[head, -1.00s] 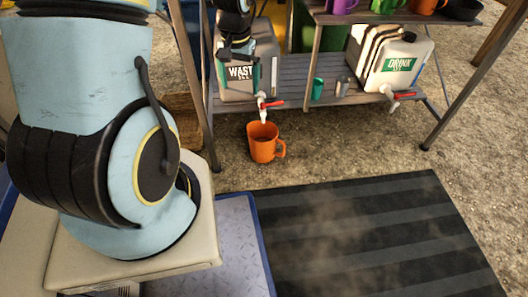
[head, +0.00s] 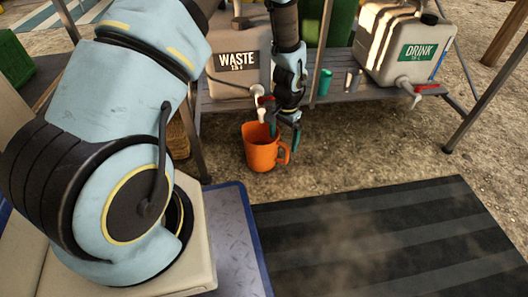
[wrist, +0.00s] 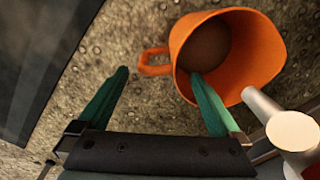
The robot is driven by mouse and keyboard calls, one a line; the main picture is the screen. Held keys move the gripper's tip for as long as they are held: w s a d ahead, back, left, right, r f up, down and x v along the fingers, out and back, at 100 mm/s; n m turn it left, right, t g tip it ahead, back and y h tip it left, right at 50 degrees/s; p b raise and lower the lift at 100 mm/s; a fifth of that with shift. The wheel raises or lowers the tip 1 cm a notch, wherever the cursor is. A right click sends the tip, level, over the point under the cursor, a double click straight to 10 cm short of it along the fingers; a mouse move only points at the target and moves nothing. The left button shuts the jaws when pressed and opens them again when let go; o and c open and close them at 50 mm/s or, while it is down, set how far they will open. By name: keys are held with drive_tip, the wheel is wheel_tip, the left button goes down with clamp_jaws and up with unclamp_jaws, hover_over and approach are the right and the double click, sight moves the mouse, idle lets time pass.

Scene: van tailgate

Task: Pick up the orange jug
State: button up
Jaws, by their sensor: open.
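The orange jug (head: 259,156) stands upright on the gravel under the tap of the waste container, its handle to the right. In the wrist view, I look down at the jug (wrist: 247,62), with brownish contents or a brownish bottom inside. My gripper (head: 285,140) points down at the jug's handle side. In the wrist view, my gripper (wrist: 158,75) is open, with the handle between its green fingertips. The right finger overlaps the jug's mouth; whether it reaches inside I cannot tell. Nothing is held.
The waste container (head: 238,66) and the drink container (head: 402,48) stand on a low slatted shelf (head: 335,88). A white spout (wrist: 268,108) is close to the jug and right finger. A green cup (head: 325,82) is on the shelf. A dark striped mat (head: 385,240) lies in front.

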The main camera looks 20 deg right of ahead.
wheel_tip(320, 180, down, 4)
drive_tip(key=shift+r+b, duration=0.1)
drive_tip(key=shift+b, duration=0.65)
wheel_tip(320, 180, down, 5)
drive_tip(key=b, duration=0.4)
drive_tip(key=shift+s+a, duration=0.1)
drive_tip(key=shift+s, duration=0.05)
drive_tip(key=shift+c, duration=0.4)
clamp_jaws()
